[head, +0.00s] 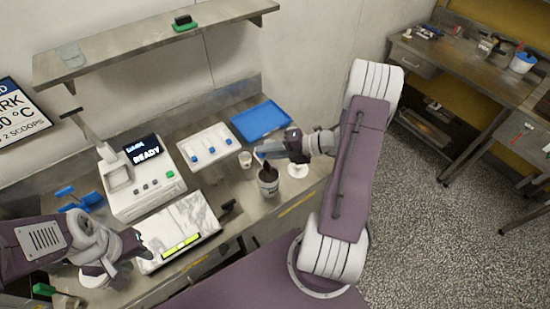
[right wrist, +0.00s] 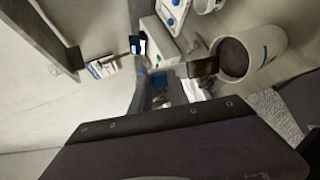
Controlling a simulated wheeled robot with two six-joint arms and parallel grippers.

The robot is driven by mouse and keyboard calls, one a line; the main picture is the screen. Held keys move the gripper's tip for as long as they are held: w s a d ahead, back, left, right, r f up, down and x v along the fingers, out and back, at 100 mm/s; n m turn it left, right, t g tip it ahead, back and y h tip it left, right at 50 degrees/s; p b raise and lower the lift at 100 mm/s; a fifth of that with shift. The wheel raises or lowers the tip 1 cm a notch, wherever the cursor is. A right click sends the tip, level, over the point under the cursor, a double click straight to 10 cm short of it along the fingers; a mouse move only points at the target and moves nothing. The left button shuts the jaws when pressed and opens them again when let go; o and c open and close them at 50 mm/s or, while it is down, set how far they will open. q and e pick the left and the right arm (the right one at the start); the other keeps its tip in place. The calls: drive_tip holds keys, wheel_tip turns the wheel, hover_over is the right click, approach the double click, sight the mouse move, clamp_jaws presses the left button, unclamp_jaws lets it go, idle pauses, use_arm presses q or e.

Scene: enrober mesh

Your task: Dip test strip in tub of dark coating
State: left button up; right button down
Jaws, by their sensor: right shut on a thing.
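The tub (head: 268,188) is a pale round pot on the steel counter. The right wrist view shows its dark brown coating (right wrist: 234,58). My right gripper (head: 264,152) is just above the tub, shut on the test strip. In the right wrist view a dark brown piece, seemingly the strip (right wrist: 203,68), reaches to the coating's edge at the tub's mouth. I cannot tell how deep its end sits. My left gripper (head: 137,243) is at the left edge of a white marbled slab; its fingers are too small and dark to read.
A white machine (head: 145,185) with a screen reading READY stands left of the tub. A white board (head: 208,146) with blue clips and a blue tray (head: 262,120) lie behind. A small cup (head: 245,159) and a white round stand (head: 297,170) flank the tub closely.

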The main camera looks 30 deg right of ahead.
drive_tip(key=shift+w+a+r, duration=0.1)
drive_tip(key=shift+a+r, duration=0.25)
drive_tip(key=shift+r, duration=0.45)
use_arm(q)
drive_tip(key=shift+a+r, duration=0.1)
drive_tip(key=shift+r, duration=0.3)
use_arm(e)
drive_tip(key=shift+w, duration=0.1)
